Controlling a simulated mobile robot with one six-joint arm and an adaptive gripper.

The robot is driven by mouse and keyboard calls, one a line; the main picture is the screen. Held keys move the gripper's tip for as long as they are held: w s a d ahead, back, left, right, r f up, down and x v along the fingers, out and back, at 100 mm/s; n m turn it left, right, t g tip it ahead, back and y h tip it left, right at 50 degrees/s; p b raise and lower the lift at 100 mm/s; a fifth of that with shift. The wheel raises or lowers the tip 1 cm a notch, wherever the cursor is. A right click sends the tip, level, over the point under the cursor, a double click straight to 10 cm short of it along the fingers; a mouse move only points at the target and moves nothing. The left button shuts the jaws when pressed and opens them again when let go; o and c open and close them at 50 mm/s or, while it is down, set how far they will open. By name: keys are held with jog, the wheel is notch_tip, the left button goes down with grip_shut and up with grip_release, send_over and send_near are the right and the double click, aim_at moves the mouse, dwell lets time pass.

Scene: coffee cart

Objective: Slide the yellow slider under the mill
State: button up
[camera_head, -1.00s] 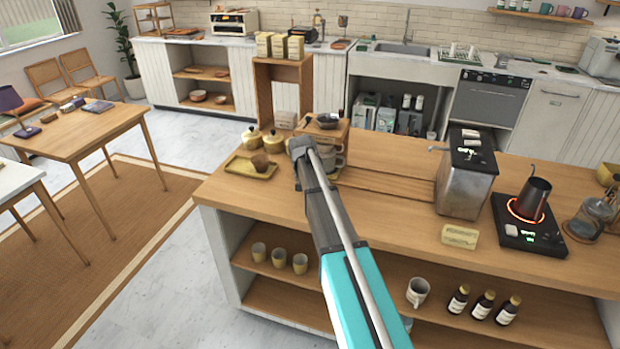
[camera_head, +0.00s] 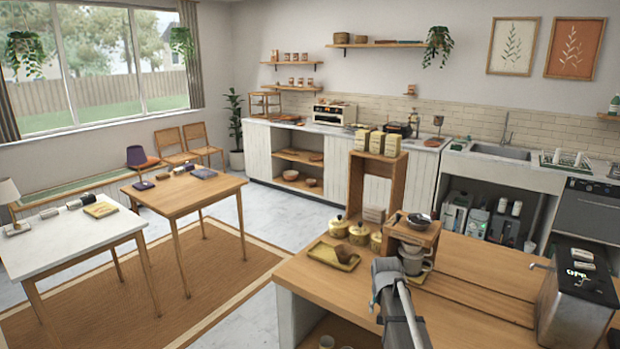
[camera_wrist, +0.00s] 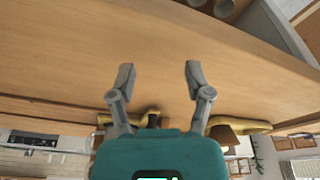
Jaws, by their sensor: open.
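My gripper (camera_wrist: 159,73) is open, with two grey fingers apart and nothing between their tips in the wrist view. That view is turned over and shows the bare wooden counter around the fingertips. A flat yellow piece (camera_wrist: 118,118), perhaps the slider, lies beyond the left finger, partly hidden by it. A small wooden stand with a grey bowl-like top (camera_head: 418,221), perhaps the mill, stands on the counter beyond my arm's end. Grey cups (camera_head: 413,262) sit in its lower opening. I cannot tell how the yellow piece lies relative to the stand.
A yellow tray (camera_head: 322,253) with a brown item and several yellow pots (camera_head: 338,227) stand left of the stand. A metal machine (camera_head: 577,300) stands at the right. The counter (camera_head: 470,262) between is mostly clear. A wooden shelf box (camera_head: 357,185) rises behind.

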jog(key=s+a+n+g, duration=0.1)
jog(key=s+a, duration=0.1)
jog(key=s, duration=0.8)
jog(key=s+a+n+g, duration=0.1)
jog(key=s+a, duration=0.2)
jog(key=s, duration=0.8)
jog(key=shift+a+f+n+y, duration=0.2)
jog(key=shift+n+y, duration=0.1)
jog(key=shift+y, duration=0.1)
